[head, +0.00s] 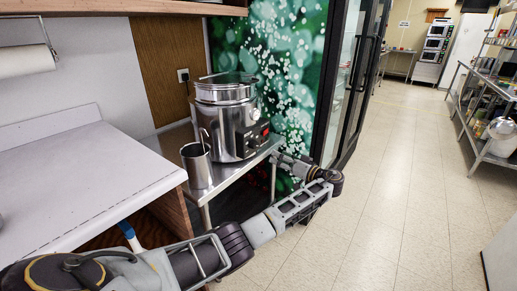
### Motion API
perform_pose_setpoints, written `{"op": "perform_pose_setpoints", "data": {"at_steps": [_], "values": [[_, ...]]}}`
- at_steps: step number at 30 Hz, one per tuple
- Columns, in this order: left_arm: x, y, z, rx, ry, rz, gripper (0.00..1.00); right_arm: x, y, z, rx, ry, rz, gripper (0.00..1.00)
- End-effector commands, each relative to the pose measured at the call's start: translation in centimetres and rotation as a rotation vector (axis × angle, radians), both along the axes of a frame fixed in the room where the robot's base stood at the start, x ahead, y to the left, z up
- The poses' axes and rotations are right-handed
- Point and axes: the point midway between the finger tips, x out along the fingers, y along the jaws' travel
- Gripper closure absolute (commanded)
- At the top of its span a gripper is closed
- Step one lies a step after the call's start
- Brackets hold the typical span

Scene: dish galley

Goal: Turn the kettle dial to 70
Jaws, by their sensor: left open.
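The kettle (226,122) is a large steel pot with a lid, upright on a small steel table (233,172). Its front faces right, with a small round dial (254,113) and a red-lit panel (265,130) below it. The dial's setting is too small to read. My left arm comes in from the bottom left and bends back toward the kettle. My left gripper (277,158) is open and empty beside the table's right edge, lower than the dial and apart from it. Its fingertips are small and partly unclear. My right gripper is out of view.
A steel cup (196,166) with a thin utensil stands left of the kettle. A white counter (80,180) fills the left. A dark glass-door cabinet (352,80) stands behind right. The tiled floor (390,190) is clear; a steel shelf (485,110) stands far right.

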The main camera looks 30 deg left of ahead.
Motion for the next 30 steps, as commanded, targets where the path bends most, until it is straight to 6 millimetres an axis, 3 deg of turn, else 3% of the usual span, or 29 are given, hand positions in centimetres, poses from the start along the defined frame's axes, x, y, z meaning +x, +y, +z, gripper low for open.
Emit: {"op": "perform_pose_setpoints", "data": {"at_steps": [24, 30], "values": [[2.1, 10.2, 0.0, 0.001, 0.0, 0.002, 0.43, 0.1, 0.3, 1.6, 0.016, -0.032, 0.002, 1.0], [2.4, 11.8, -0.1, 0.0, 0.0, 0.001, 0.43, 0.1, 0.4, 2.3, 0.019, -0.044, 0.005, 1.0]]}}
